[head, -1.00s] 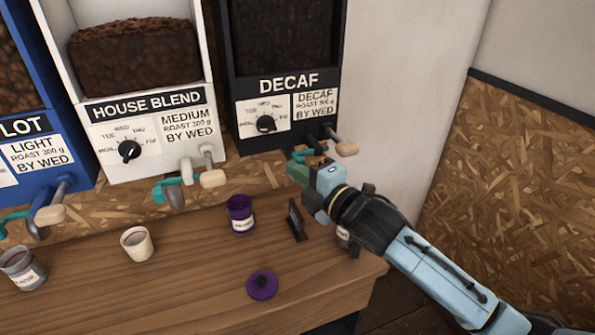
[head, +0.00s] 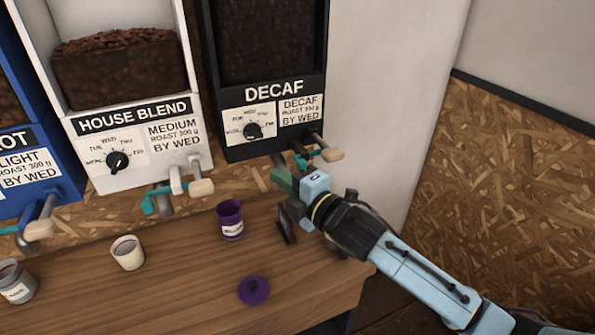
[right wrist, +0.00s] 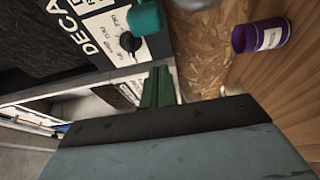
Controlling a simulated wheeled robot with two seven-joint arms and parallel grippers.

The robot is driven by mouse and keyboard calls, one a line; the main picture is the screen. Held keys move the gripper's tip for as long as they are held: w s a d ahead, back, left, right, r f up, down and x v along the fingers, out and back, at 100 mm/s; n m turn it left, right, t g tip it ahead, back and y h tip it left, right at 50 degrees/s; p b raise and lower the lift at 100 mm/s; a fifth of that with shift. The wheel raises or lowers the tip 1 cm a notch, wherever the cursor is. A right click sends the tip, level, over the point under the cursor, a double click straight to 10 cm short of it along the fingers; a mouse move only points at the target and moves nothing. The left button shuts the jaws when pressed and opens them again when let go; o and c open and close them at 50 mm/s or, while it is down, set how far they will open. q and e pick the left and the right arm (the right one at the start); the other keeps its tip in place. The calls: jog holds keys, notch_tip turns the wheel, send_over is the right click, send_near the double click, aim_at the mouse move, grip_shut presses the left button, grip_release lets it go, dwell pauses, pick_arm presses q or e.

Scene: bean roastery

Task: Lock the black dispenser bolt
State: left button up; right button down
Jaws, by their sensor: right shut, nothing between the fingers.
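The black dispenser (head: 268,68), labelled DECAF, hangs on the wall at upper centre. Its teal bolt piece (head: 306,159) shows below its front, beside a lever with a pale wooden knob (head: 331,154). In the right wrist view a teal block (right wrist: 146,17) shows just beyond my fingers. My right gripper (head: 283,179) has green fingers, just below and left of the bolt piece in the head view. The fingers (right wrist: 157,88) are shut together and empty, and look apart from the teal block. My wrist hides part of the space below the dispenser. My left gripper is out of view.
A white House Blend dispenser (head: 138,130) and a blue one (head: 45,163) stand left, with their own levers. On the wooden counter (head: 190,285) are a purple canister (head: 230,222), purple lid (head: 254,291), white cup (head: 127,254), grey canister (head: 14,282) and small dark sign (head: 286,225).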

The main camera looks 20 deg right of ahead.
jog(key=b+v, duration=0.1)
jog(key=v, duration=0.9)
jog(key=shift+d, duration=0.1)
